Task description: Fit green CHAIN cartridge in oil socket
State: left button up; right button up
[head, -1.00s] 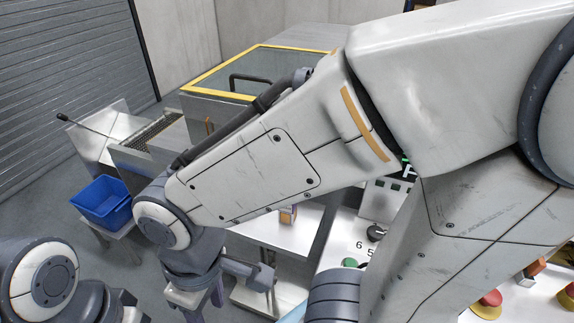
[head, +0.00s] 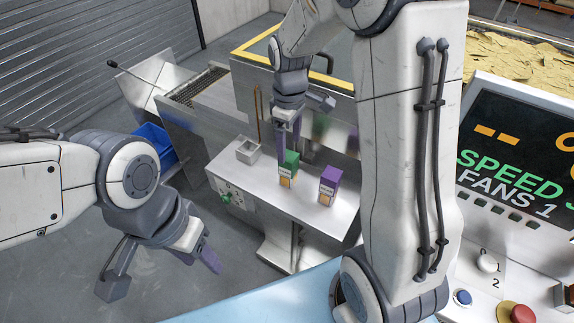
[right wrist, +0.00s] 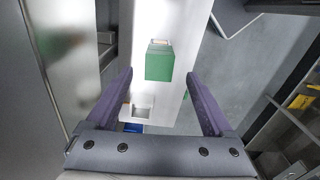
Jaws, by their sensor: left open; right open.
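The green cartridge (head: 289,163) stands upright on the white bench, and its green top shows in the right wrist view (right wrist: 158,62). The small grey open-topped box (head: 248,151), which looks like the oil socket, is on the same bench left of it; it also shows in the right wrist view (right wrist: 143,108). My right gripper (head: 289,143) is open and empty, pointing down just above the green cartridge, which shows between its fingers with gaps on both sides. My left gripper (head: 203,256) is open and empty, off to the left of the bench. The cartridge's label cannot be read.
A purple cartridge (head: 330,182) stands right of the green one. A blue bin (head: 152,142) is beyond my left arm. A control panel with a screen (head: 520,160) and a red button (head: 522,314) fills the right.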

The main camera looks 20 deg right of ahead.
aim_at(289, 156)
jog(key=shift+s+f, duration=0.1)
jog(key=shift+f, duration=0.8)
jog(key=shift+f+p, duration=0.6)
jog(key=shift+f, duration=0.05)
notch_tip(289, 156, down, 4)
jog(key=shift+r+p, duration=0.25)
jog(key=shift+p, duration=0.4)
jog(key=shift+w+f, duration=0.2)
jog(key=shift+f, duration=0.15)
grip_shut()
jog(key=shift+r, duration=0.15)
